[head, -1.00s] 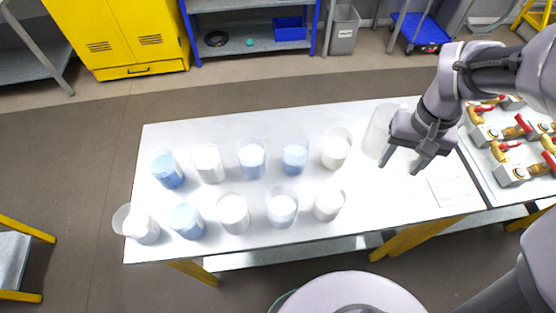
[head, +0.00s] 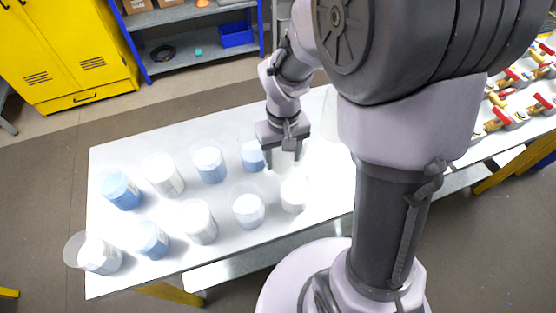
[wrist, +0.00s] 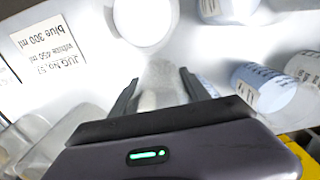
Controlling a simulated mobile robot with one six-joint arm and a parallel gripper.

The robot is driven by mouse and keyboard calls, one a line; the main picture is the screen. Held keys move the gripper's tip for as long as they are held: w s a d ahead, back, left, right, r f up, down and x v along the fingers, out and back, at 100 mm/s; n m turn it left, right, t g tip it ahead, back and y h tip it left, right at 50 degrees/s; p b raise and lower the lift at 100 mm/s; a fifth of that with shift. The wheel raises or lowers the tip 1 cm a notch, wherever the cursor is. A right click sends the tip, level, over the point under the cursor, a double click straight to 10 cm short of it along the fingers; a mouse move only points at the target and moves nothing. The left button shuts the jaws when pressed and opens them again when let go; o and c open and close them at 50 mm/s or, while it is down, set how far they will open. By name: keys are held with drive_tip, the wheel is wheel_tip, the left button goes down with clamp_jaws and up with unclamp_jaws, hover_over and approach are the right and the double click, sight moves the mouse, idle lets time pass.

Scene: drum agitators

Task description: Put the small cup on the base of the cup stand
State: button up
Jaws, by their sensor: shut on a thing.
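My gripper (head: 284,162) points down over the back row of cups on the white table, at the row's right end. In the wrist view my gripper (wrist: 160,76) has its fingers on either side of a clear cup (wrist: 159,72) with something whitish low in it, and is shut on it. In the head view this cup is mostly hidden by the gripper and washed out by glare. I cannot tell whether it touches the table. I cannot make out a cup stand or its base in either view.
Several clear cups with blue or white contents stand close by, including a white one (head: 294,196) and a blue one (head: 251,155). Red-handled valves (head: 512,75) are at the right.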

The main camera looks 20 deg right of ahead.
sight(282, 166)
wheel_tip(282, 166, down, 5)
drive_tip(key=shift+r+b, duration=0.2)
drive_tip(key=shift+b, duration=0.65)
drive_tip(key=shift+r, duration=0.2)
drive_tip(key=o, duration=0.9)
drive_tip(key=shift+f, duration=0.25)
drive_tip(key=shift+c, duration=0.2)
drive_tip(key=o, duration=0.4)
drive_tip(key=shift+r, duration=0.1)
drive_tip(key=shift+o, duration=0.2)
